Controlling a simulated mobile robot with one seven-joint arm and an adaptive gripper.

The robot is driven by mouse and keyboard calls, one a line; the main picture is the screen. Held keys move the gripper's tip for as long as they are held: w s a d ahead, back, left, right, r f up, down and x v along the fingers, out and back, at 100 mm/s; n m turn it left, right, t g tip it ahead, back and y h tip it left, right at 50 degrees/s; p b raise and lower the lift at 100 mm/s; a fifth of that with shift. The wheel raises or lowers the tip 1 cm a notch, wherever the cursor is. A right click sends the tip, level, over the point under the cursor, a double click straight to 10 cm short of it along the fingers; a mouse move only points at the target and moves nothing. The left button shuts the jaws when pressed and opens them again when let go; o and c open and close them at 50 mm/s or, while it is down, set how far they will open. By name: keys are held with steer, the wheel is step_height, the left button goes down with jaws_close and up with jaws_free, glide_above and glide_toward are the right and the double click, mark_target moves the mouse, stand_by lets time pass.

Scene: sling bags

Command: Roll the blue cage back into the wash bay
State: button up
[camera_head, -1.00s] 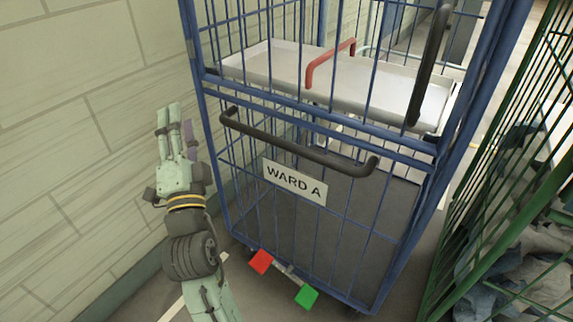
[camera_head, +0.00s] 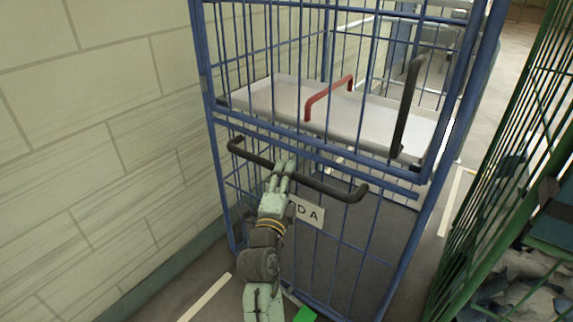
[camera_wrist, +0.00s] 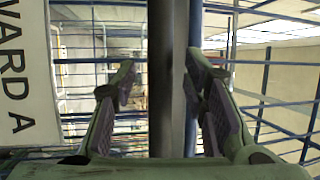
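The blue cage (camera_head: 322,128) stands upright ahead of me, with a wire mesh front. A dark horizontal handle (camera_head: 335,193) crosses its front above the WARD A sign (camera_head: 311,214), which my arm partly covers. My gripper (camera_head: 284,164) is at the handle, left of its middle. In the wrist view the handle (camera_wrist: 168,60) runs between the two open fingers. The right finger pad is close to it or touching; a gap shows on the left. A green pedal (camera_head: 305,314) shows at the cage's foot; the red pedal is hidden behind my arm.
A pale brick wall (camera_head: 90,130) runs close along the left. A green cage (camera_head: 500,190) holding cloth stands close on the right. White floor lines (camera_head: 205,297) show.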

steer(key=shift+x, duration=0.95)
jaws_close()
